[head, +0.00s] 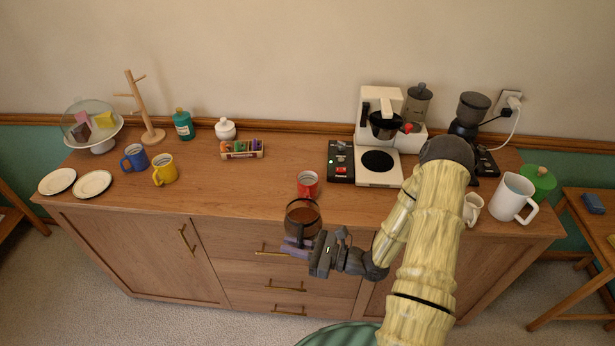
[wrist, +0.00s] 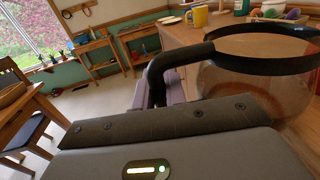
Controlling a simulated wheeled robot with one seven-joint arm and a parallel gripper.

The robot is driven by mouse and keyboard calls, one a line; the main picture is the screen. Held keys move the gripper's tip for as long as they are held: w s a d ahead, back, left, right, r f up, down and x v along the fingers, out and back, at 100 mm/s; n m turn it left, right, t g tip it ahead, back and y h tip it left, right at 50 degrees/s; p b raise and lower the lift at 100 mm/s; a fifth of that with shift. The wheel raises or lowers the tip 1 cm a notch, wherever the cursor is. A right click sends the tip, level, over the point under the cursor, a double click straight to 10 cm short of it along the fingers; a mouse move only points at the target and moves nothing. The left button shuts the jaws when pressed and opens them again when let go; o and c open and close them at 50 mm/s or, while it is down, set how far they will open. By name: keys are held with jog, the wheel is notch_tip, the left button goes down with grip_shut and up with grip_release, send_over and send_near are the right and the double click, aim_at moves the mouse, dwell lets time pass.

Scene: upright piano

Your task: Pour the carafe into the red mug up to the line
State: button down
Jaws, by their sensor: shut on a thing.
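The carafe (head: 303,214) is clear glass with a dark rim and brown liquid inside. My gripper (head: 298,246) is shut on its handle and holds it at the cabinet's front edge. In the wrist view the carafe (wrist: 250,88) fills the right side, with its dark handle running down to my purple fingers (wrist: 152,92); its rim looks nearly level. The line and the mug's inside are too small to make out.
The coffee maker (head: 380,150), grinder (head: 469,112), white pitcher (head: 512,196) and cream mug (head: 473,208) stand right. Blue (head: 135,158) and yellow (head: 165,169) mugs, plates (head: 92,184) and a mug tree (head: 145,105) stand left. The top (head: 235,187) left of the red mug is clear.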

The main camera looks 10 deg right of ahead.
jog(key=w+d+r+m+p, duration=0.1)
jog(key=w+r+m+p, duration=0.3)
jog(key=r+p, duration=0.3)
jog(key=w+d+r+m+g+h+p, duration=0.1)
jog(key=w+r+m+p, duration=0.3)
jog(key=p, duration=0.5)
jog(key=shift+d+r+g+p, duration=0.3)
jog(key=shift+d+r, duration=0.05)
jog(key=shift+r, duration=1)
jog(key=shift+w+d+r+m+p, duration=0.2)
jog(key=shift+w+r+m+p, duration=0.45)
jog(key=shift+r+m+p, duration=0.4)
jog(key=shift+w+d+f+m+g+p, duration=0.15)
jog(key=shift+w+m+g+p, duration=0.2)
jog(key=shift+w, duration=0.1)
dwell(1.0)
jog(key=s+f+n+b, duration=0.1)
jog(key=s+a+f+n+t+b, duration=0.1)
jog(key=s+n+b, duration=0.1)
jog(key=shift+b, duration=0.3)
